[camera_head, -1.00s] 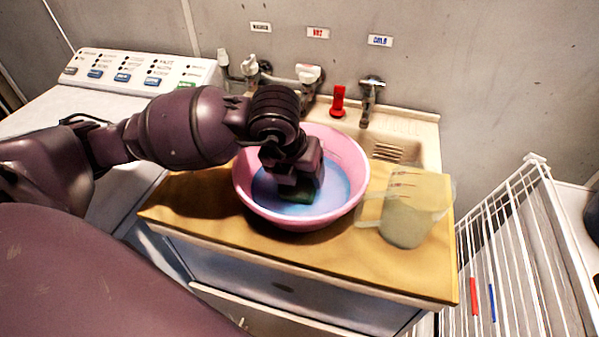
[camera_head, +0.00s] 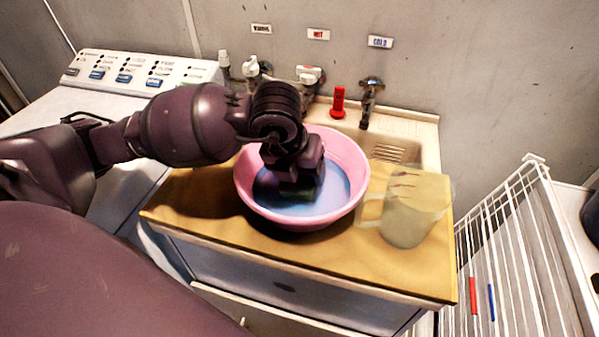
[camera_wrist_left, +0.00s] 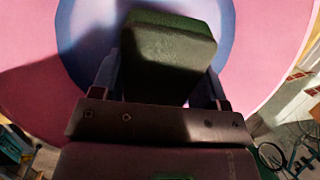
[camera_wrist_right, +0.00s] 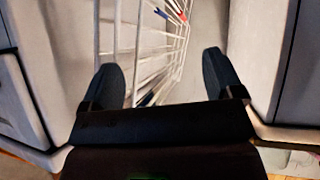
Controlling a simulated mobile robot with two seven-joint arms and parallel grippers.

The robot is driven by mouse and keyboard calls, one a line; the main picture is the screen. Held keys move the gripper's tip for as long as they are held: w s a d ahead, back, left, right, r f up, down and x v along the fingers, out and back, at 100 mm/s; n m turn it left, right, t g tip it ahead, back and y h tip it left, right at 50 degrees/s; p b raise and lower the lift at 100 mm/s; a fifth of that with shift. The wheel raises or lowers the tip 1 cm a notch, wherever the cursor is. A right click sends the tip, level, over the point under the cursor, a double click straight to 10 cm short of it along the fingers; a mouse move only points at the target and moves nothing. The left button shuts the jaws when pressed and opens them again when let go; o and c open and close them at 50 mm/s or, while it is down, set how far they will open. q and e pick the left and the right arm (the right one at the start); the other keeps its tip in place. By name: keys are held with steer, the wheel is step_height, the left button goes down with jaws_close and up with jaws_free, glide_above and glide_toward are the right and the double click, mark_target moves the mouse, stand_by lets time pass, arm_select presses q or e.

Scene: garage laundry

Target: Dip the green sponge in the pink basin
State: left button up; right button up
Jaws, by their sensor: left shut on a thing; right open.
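The pink basin (camera_head: 350,163) sits on the wooden counter and holds bluish water (camera_head: 330,190). My left gripper (camera_head: 299,183) points down inside the basin, over the water. It is shut on the green sponge (camera_wrist_left: 168,60), which sits between its two fingers in the left wrist view. In the head view the sponge (camera_head: 300,194) is mostly hidden by the gripper and shows low at the water. I cannot tell how deep it sits. My right gripper (camera_wrist_right: 170,85) is open and empty in its wrist view, facing a white wire rack; it is outside the head view.
A translucent measuring jug (camera_head: 408,215) stands right of the basin on the counter (camera_head: 230,220). Behind are a sink (camera_head: 415,135), taps and a red object (camera_head: 338,101). A white washer (camera_head: 60,110) is at left, a white wire rack (camera_head: 515,250) at right.

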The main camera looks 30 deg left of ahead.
arm_select(q)
step_height(320, 180, up, 2)
steer(key=shift+r+p, duration=0.1)
steer(key=shift+p, duration=0.3)
steer(key=shift+r+p, duration=0.85)
steer(key=shift+r, duration=0.4)
steer(key=shift+r+p, duration=0.35)
steer(key=shift+r, duration=0.3)
steer(key=shift+r+p, duration=0.8)
steer(key=shift+r, duration=0.55)
step_height(320, 180, up, 2)
steer(key=shift+r+p, duration=0.25)
steer(key=shift+p, duration=0.45)
arm_select(e)
step_height(320, 180, up, 7)
steer(key=shift+w+t, duration=0.4)
steer(key=shift+w, duration=0.05)
steer(key=shift+s+d+f, duration=0.1)
